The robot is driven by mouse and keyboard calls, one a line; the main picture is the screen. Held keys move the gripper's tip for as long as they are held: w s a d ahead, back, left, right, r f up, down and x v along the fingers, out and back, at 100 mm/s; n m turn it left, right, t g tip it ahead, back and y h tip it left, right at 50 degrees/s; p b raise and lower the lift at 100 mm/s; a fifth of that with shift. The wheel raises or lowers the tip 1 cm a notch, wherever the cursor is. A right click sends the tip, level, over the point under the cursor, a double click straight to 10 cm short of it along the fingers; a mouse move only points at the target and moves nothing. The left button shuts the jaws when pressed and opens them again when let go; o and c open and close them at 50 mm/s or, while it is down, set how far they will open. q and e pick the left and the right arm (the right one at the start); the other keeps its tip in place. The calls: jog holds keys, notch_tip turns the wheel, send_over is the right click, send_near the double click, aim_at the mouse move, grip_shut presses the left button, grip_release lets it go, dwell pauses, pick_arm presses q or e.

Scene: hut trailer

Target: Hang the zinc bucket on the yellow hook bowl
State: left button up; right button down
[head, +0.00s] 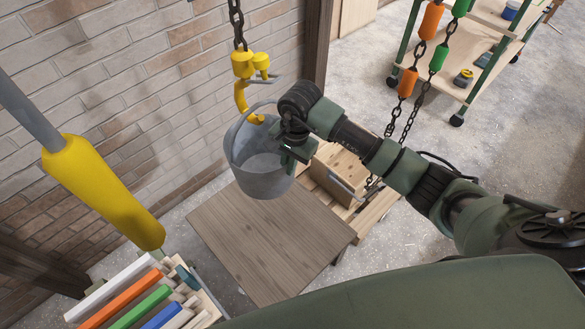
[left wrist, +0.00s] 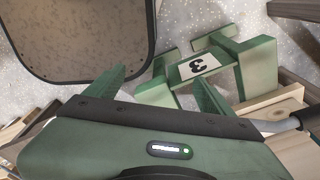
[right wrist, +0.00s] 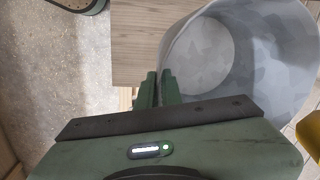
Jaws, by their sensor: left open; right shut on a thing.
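The zinc bucket (head: 262,176) is held in the air, roughly upright, above a wooden tabletop. My right gripper (head: 300,150) is at its right side; in the right wrist view the fingers (right wrist: 159,88) are shut on the rim of the bucket (right wrist: 275,75). The yellow hook (head: 243,95) hangs on a dark chain just above the bucket, its lower curl by the bucket's mouth. The bucket's raised handle arcs close to the hook; I cannot tell whether it is over the hook. My left gripper (left wrist: 160,92) is open and empty, out of the head view.
The wooden tabletop (head: 265,240) lies below. A yellow padded bar (head: 100,190) and a rack of coloured slats (head: 140,300) are at the left. Orange-green chains (head: 405,85) hang right of the bucket, near a wooden box (head: 340,170). A green stand marked 3 (left wrist: 254,70) is near my left gripper.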

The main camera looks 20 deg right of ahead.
pick_arm(q)
jog(key=shift+f+b, duration=2.65)
jog(key=shift+f, duration=0.1)
pick_arm(e)
jog(key=shift+w+a+f, duration=0.2)
jog(key=shift+w+f, duration=0.25)
jog(key=shift+f, duration=0.25)
jog(key=shift+w+a+f, duration=0.15)
jog(key=shift+w+f, duration=0.3)
jog(key=shift+f, duration=0.2)
jog(key=shift+w+a+f, duration=0.2)
jog(key=shift+w+f, duration=0.25)
jog(key=shift+f, duration=0.25)
